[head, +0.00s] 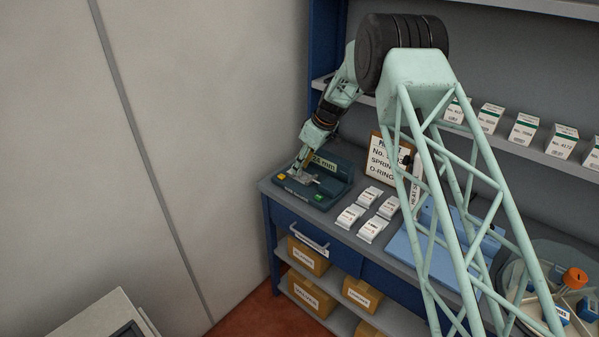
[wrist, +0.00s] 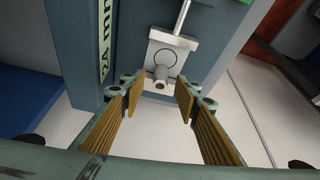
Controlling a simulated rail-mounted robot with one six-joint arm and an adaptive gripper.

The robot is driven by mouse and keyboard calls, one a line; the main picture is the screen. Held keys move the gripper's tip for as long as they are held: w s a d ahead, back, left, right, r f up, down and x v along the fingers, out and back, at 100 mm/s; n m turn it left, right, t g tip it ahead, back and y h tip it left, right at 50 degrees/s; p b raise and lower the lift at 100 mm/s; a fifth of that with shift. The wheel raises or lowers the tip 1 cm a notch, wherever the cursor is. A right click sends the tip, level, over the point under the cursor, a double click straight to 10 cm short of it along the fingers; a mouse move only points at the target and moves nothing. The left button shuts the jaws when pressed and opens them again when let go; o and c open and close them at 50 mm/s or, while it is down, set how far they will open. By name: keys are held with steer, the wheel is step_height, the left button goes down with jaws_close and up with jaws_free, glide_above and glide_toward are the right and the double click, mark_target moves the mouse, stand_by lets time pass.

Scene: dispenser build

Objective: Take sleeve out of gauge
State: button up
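The gauge (head: 338,190) is a dark teal bench unit with a "mm" readout, at the left end of the bench in the head view. In the wrist view its dark body (wrist: 136,47) carries a light metal plate with a rod. A small grey metal sleeve (wrist: 160,77) stands out from that plate, its open end toward the camera. My gripper (wrist: 157,90) is open, with its ribbed tan fingers either side of the sleeve and a gap on both sides. In the head view my gripper (head: 300,166) is over the gauge's left part, and the sleeve is too small to make out.
White labelled packets (head: 372,230) lie right of the gauge. A framed sign (head: 383,160) stands behind them. A blue tray (head: 408,250) is further right, partly behind my arm. Small boxes (head: 524,129) line the shelf above. The wall (head: 190,150) is close on the left.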

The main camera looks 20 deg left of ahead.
steer(key=shift+c, duration=0.2)
jaws_close()
stand_by(0.3)
steer(key=shift+r, duration=0.2)
steer(key=shift+r, duration=1.4)
steer(key=shift+s+r, duration=0.1)
steer(key=shift+r, duration=0.05)
steer(key=s+d+r+b, duration=0.1)
steer(key=s+d+b, duration=0.1)
steer(key=s+d, duration=0.7)
steer(key=s, duration=0.4)
steer(key=shift+r, duration=0.25)
